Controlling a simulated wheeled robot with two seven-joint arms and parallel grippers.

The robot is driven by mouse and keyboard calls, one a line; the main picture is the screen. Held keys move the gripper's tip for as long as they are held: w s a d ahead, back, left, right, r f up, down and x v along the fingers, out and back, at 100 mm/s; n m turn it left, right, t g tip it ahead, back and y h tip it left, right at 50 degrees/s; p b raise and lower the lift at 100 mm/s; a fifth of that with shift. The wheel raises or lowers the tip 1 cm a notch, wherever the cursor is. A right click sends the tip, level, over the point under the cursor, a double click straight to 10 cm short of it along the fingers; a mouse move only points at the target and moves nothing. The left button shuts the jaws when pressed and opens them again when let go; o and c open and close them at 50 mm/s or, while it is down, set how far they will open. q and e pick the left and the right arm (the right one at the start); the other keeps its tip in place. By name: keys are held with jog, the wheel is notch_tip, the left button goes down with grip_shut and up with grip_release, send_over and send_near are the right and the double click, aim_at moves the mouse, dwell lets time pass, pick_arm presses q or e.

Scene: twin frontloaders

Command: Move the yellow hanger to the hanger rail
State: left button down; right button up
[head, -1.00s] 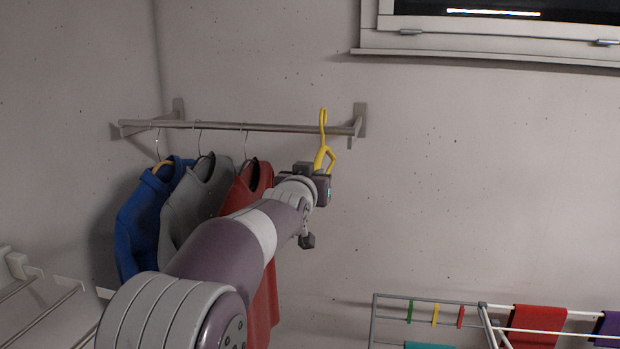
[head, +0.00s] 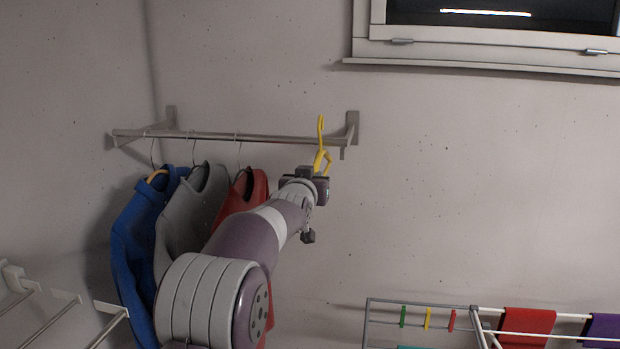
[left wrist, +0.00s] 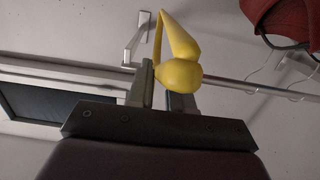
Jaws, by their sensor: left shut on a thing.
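The yellow hanger (head: 321,150) is upright in my left gripper (head: 318,176), hook at the top. In the left wrist view the hanger (left wrist: 178,72) stands between the fingers of my left gripper (left wrist: 167,98), which is shut on it. The hanger rail (head: 215,136) is a metal bar on the wall; it also shows in the left wrist view (left wrist: 235,84). The hook overlaps the right part of the rail in the head view. I cannot tell whether the hook touches the rail or is in front of it. My right gripper is not in view.
A blue garment (head: 140,235), a grey garment (head: 185,212) and a red garment (head: 243,195) hang on the rail to the left. A drying rack (head: 420,301) stands at lower right. A white rack (head: 60,312) is at lower left. The window (head: 480,40) is above right.

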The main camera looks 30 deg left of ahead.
pick_arm(q)
jog(key=shift+w+a+f+b, duration=0.1)
jog(key=shift+w+f+b, duration=0.3)
jog(key=shift+f, duration=0.3)
jog(key=shift+w+a+f+b, duration=0.1)
jog(key=shift+w+f+b, duration=0.3)
jog(key=shift+f, duration=0.25)
jog(key=shift+w+f+b, duration=0.25)
jog(key=shift+f+b, duration=0.25)
jog(key=shift+f, duration=0.25)
jog(key=shift+f+b, duration=0.5)
jog(key=shift+b, duration=0.05)
jog(key=c, duration=0.9)
grip_release()
jog(key=shift+c, duration=0.2)
